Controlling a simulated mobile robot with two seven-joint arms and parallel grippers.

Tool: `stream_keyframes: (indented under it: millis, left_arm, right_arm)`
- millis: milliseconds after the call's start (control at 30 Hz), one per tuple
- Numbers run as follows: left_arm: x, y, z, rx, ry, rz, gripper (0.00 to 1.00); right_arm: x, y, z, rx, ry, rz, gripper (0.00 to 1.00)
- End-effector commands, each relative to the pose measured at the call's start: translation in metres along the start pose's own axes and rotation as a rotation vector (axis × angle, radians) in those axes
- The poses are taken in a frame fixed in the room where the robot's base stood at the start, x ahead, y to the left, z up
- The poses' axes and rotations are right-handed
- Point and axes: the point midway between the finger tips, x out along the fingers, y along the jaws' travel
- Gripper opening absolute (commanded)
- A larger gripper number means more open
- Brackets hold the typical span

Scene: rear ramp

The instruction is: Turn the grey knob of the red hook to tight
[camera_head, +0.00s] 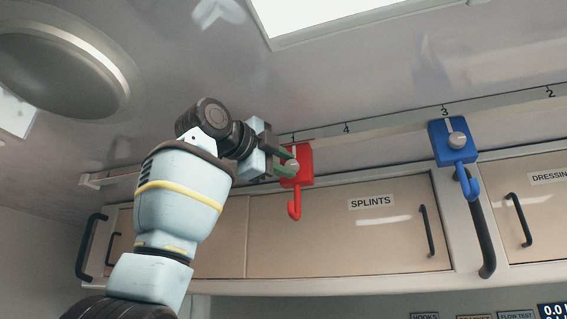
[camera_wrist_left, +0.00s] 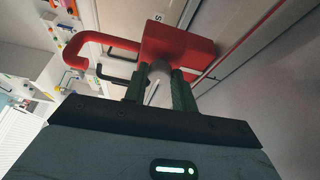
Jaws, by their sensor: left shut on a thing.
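The red hook (camera_head: 295,203) hangs on the rail below the ceiling, with its square red block at the top and its curved hook hanging down. Its grey knob (camera_head: 291,166) sits on the front of the block. My left gripper (camera_head: 286,163) reaches it from the left and its green fingers are shut on the knob. In the left wrist view the knob (camera_wrist_left: 159,84) lies between the two fingers, partly hidden by them, in front of the red block (camera_wrist_left: 178,47). My right gripper is not in view.
A blue hook (camera_head: 455,145) with its own grey knob hangs further right on the numbered rail (camera_head: 380,128). Below are closed cabinets, one labelled SPLINTS (camera_head: 371,202), with black handles. A bright ceiling panel (camera_head: 320,12) is above.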

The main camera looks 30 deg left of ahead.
Motion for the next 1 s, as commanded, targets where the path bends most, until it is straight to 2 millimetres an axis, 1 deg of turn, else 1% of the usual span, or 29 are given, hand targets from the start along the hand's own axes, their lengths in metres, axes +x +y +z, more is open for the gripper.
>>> stream_keyframes:
  millis: [333, 367, 500, 833, 1000]
  left_arm:
    - [0.000, 0.000, 0.000, 0.002, 0.000, 0.000, 0.04]
    - [0.000, 0.000, 0.000, 0.002, 0.000, 0.000, 0.29]
    - [0.000, 0.000, 0.000, 0.001, 0.000, 0.000, 0.47]
    - [-0.001, 0.000, 0.000, 0.001, 0.000, 0.000, 0.48]
    - [-0.014, 0.000, 0.001, 0.000, 0.000, -0.002, 0.48]
  right_arm:
    - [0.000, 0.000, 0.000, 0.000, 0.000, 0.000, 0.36]
    - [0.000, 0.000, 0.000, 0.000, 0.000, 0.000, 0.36]
    - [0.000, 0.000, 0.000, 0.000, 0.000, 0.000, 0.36]
    - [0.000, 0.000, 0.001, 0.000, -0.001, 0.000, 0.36]
    - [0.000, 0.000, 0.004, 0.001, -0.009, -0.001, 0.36]
